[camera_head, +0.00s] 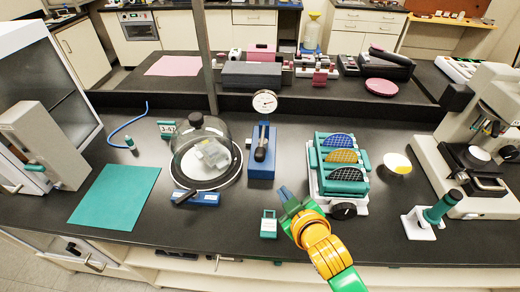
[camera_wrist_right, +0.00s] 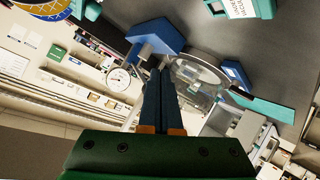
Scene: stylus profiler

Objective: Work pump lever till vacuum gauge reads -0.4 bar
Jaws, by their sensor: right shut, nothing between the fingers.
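The blue pump block (camera_head: 261,165) stands on the dark bench right of the bell jar, with a black lever (camera_head: 262,142) upright at its front. The vacuum gauge (camera_head: 265,101) has a round white dial behind and above the block; its reading is too small to make out. The clear bell jar (camera_head: 192,150) covers a pale object on a white plate. My right gripper (camera_head: 286,193) is shut and empty, in front and to the right of the block, apart from the lever. The right wrist view shows its closed fingers (camera_wrist_right: 160,78), the gauge (camera_wrist_right: 118,78) and the block (camera_wrist_right: 157,37). My left gripper is out of view.
A teal rack of wafers (camera_head: 318,184) stands right of my right gripper. A blue valve piece (camera_head: 205,199) sits before the jar. A green mat (camera_head: 115,196) lies at left; a microscope (camera_head: 478,150) stands at right.

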